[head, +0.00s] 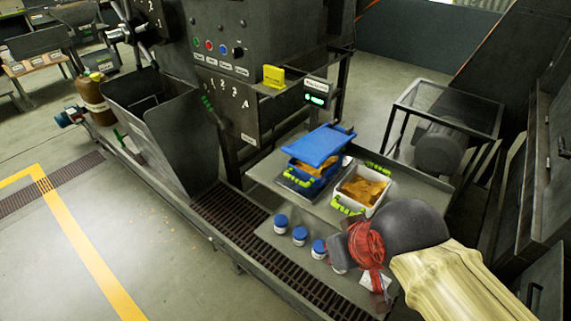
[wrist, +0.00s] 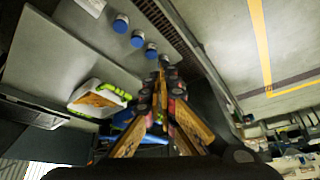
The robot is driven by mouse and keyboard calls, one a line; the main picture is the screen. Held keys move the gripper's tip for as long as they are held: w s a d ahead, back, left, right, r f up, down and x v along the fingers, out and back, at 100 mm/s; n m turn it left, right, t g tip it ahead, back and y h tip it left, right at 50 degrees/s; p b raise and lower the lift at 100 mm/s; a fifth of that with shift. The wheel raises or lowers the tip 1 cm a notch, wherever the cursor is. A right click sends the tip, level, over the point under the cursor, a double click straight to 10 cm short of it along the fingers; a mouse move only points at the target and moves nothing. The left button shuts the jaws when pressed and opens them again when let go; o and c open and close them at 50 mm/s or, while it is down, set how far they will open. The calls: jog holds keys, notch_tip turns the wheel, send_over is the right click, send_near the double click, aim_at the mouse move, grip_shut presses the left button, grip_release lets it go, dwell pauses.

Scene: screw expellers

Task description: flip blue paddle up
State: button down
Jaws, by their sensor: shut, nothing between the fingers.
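A small blue control (head: 223,49) sits on the dark machine panel in the head view, beside a red one and a green one. It is too small to tell whether it is a paddle or which way it is tipped. It does not show in the wrist view. My gripper (wrist: 164,66) is shut and empty, its fingertips together in the wrist view. In the head view my arm comes in from the lower right, over the low table and well below and right of the panel.
A blue-lidded tub (head: 319,143) and an open white tub (head: 362,187) of brown material stand on the table (head: 417,190). Several blue-capped jars (head: 281,221) stand in front. A yellow block (head: 273,76) sits on the machine ledge. Open floor lies at left.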

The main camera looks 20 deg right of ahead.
jog(key=shift+s, duration=0.1)
jog(key=w+d+f+n+g+h, duration=0.45)
jog(key=w+n+h, duration=0.4)
jog(key=n, duration=0.45)
jog(key=w+a+n+t+h, duration=0.5)
jog(key=w+a+n+t, duration=0.4)
jog(key=w+a+n, duration=0.3)
jog(key=w, duration=0.2)
jog(key=shift+w+a+r, duration=0.2)
jog(key=shift+w+a, duration=0.1)
jog(key=shift+w, duration=0.05)
